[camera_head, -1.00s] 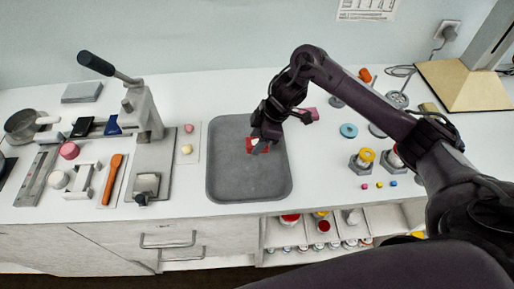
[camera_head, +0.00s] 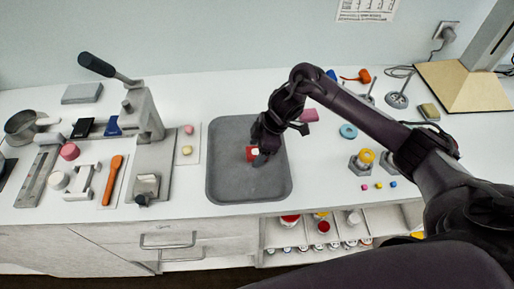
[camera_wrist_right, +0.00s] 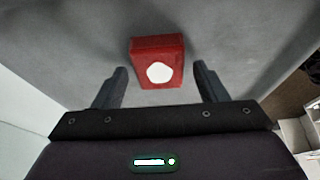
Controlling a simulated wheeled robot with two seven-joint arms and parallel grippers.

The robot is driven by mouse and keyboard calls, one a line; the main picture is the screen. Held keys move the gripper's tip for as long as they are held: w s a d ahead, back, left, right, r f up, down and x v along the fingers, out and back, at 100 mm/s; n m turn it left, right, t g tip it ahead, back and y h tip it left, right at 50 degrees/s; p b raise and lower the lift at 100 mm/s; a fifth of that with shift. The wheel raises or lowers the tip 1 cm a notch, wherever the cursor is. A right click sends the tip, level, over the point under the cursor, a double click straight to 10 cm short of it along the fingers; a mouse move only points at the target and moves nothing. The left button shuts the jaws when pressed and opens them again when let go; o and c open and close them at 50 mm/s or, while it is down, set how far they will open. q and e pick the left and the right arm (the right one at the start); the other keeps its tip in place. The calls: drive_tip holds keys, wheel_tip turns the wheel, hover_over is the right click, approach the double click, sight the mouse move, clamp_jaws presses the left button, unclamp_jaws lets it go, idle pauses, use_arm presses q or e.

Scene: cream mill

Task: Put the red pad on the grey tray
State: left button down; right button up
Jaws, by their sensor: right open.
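The red pad (camera_head: 250,153), a small red block with a white spot on its face, is on the grey tray (camera_head: 228,184). In the right wrist view the red pad (camera_wrist_right: 158,48) sits on the grey surface just beyond my right gripper's fingertips, with grey showing between. My right gripper (camera_head: 262,152) is low over the tray, right beside the pad in the head view, and partly hides it. In the right wrist view my right gripper (camera_wrist_right: 160,80) has its two fingers wide apart with nothing between them. My left gripper is in no view.
A lever press (camera_head: 145,125) stands left of the tray, with an orange spoon-like tool (camera_head: 111,180) near it. Right of the tray are a teal ring (camera_head: 348,131), a yellow-topped holder (camera_head: 364,158) and small coloured cubes. Open shelves with jars (camera_head: 320,228) lie below the counter edge.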

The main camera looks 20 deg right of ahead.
drive_tip(key=shift+r, duration=0.1)
drive_tip(key=shift+d+r, duration=0.1)
drive_tip(key=shift+r, duration=0.15)
drive_tip(key=v, duration=1.1)
drive_tip(key=shift+r, duration=0.3)
drive_tip(key=shift+s+d+f, duration=0.1)
drive_tip(key=shift+s+d, duration=0.05)
